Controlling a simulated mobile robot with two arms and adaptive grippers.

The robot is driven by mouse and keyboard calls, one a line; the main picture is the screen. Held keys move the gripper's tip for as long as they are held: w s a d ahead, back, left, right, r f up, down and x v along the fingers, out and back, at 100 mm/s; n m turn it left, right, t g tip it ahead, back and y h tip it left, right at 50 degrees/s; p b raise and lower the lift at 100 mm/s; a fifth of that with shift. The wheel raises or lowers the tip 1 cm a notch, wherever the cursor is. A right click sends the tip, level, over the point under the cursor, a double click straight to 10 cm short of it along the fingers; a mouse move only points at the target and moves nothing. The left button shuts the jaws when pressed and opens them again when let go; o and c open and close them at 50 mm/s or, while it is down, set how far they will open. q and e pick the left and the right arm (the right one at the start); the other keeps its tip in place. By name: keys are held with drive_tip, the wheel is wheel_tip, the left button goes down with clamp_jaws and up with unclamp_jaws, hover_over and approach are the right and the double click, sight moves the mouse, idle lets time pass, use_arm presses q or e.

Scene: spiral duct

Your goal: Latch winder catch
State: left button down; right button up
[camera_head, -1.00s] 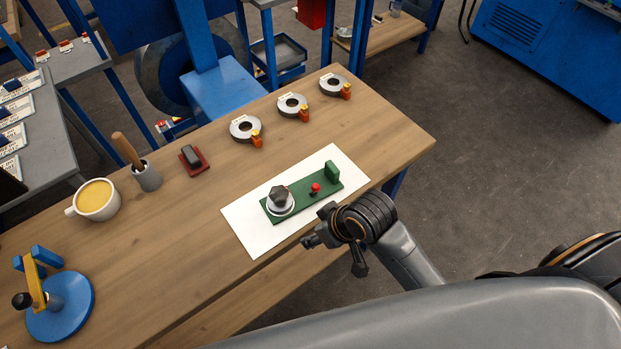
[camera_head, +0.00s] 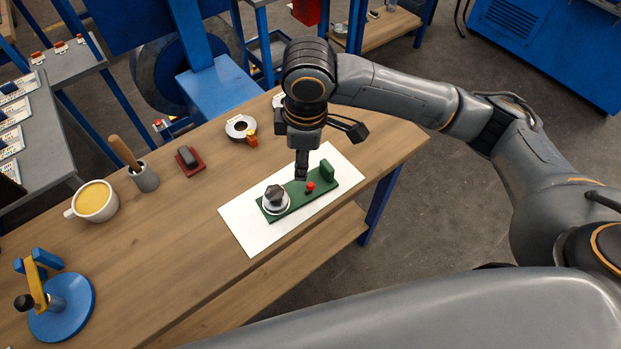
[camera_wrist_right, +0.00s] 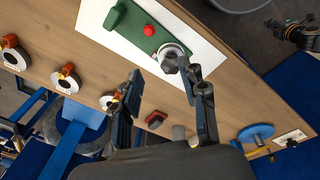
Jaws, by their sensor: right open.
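A green base (camera_head: 297,197) lies on a white sheet, with a dark grey faceted knob (camera_head: 275,194) on a pale disc at its left end. A small red button-like part (camera_head: 310,186) sits near its middle and a green upright block (camera_head: 327,172) at its right end. All of these also show in the wrist view, with the knob (camera_wrist_right: 169,62) just beyond the fingers. My right gripper (camera_head: 302,170) points down over the base's back edge. Its two fingers (camera_wrist_right: 167,80) are apart and empty. What seems to be my left gripper (camera_wrist_right: 290,34) shows small and dark at the wrist view's upper right.
A blue round stand (camera_head: 62,308) with a yellow arm is at the left front. A mug (camera_head: 93,201), a cup with a wooden-handled tool (camera_head: 146,178) and a red-based block (camera_head: 190,160) stand behind. Grey rings with orange tabs (camera_head: 241,128) line the back. The table's front is clear.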

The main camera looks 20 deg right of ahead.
sight(311, 185)
drive_tip(key=shift+h, duration=0.4)
drive_tip(key=f, duration=0.4)
drive_tip(key=w+d+f+p, duration=0.1)
drive_tip(key=f, duration=0.3)
drive_tip(key=d+f+p, duration=0.1)
drive_tip(key=f, duration=0.3)
drive_tip(key=shift+w+d+f, duration=0.1)
drive_tip(key=shift+w, duration=0.15)
drive_tip(key=shift+c, duration=0.3)
